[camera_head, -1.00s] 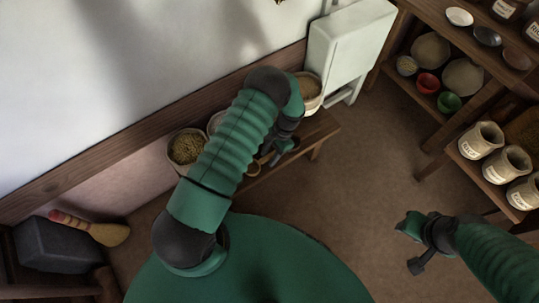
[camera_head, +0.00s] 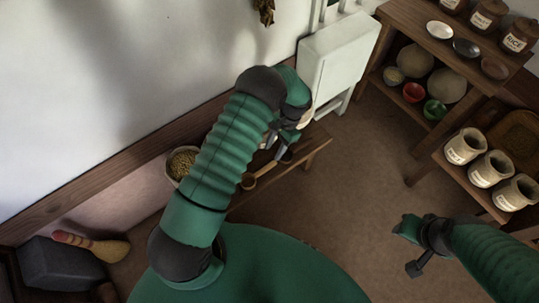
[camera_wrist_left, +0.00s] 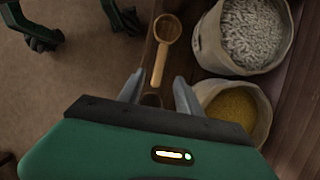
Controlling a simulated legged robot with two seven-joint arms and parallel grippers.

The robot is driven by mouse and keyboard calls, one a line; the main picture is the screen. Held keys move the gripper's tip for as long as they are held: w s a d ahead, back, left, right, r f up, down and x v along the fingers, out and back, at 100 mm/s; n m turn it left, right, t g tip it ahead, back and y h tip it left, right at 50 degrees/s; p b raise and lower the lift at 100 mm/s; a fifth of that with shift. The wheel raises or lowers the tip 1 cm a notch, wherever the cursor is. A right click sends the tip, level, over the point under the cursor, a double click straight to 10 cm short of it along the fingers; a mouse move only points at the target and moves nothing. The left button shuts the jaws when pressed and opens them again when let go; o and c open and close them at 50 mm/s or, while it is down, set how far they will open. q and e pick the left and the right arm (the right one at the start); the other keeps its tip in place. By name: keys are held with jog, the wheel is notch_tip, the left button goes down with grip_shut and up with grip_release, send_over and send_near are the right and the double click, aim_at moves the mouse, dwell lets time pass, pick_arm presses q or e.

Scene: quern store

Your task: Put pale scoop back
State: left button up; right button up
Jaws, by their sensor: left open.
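A pale wooden scoop (camera_wrist_left: 160,66) lies on the bench in the left wrist view, its handle pointing toward my left gripper (camera_wrist_left: 158,90). A small light-rimmed scoop that looks like the same one shows on the bench in the head view (camera_head: 248,183). My left gripper is open, above the bench, with nothing visibly held. A darker round piece (camera_wrist_left: 151,100) shows low between its fingers, partly hidden. In the head view my left forearm covers much of the bench. My right gripper (camera_head: 410,248) is open and empty over the floor at lower right.
A sack of pale pellets (camera_wrist_left: 247,38) and a sack of yellow grain (camera_wrist_left: 238,106) stand along the wall side. A sack of greenish grain (camera_head: 182,163) stands left of my arm. A white cabinet (camera_head: 340,58) and shelves with jars (camera_head: 490,168) stand right. The floor between is clear.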

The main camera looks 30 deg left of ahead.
pick_arm(q)
jog(key=s+d+r+n+t, duration=0.1)
jog(key=d+r+t, duration=0.1)
jog(key=r, duration=0.4)
jog(key=s+d+r+n+t, duration=0.1)
jog(key=s+r, duration=0.1)
jog(key=r, duration=0.4)
jog(key=s+d+r+n+t+h, duration=0.1)
jog(key=s+d+r+n+t, duration=0.1)
jog(key=s+r, duration=0.6)
jog(key=shift+s+d+t+h, duration=0.3)
jog(key=shift+s+t, duration=0.5)
jog(key=shift+s, duration=0.45)
